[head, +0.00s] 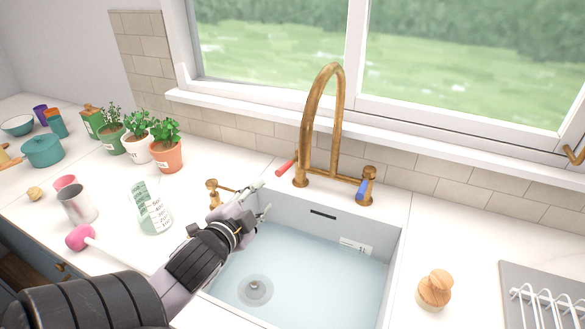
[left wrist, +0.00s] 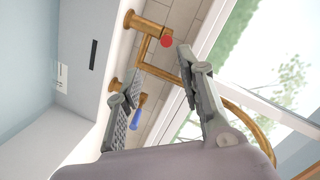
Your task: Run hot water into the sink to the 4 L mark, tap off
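The brass tap (head: 338,110) arches over the back edge of the sink (head: 400,235). Its red lever (head: 287,167) points out to the left; its blue lever (head: 362,190) is on the right. I see no stream from the spout. The basin looks pale blue, with the drain (head: 255,288) visible; I cannot tell the water depth. A small marked plate (head: 355,246) is on the back wall. My left gripper (head: 264,199) is open and empty, just in front of the red lever. In the left wrist view the red lever tip (left wrist: 167,41) shows beyond and between the parted fingers (left wrist: 160,85).
A brass fitting (head: 214,190) stands left of my gripper. On the left counter are a clear measuring jug (head: 152,210), a metal cup (head: 76,204) and potted herbs (head: 165,150). A wooden-topped brush (head: 434,288) and a dish rack (head: 545,300) are at right.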

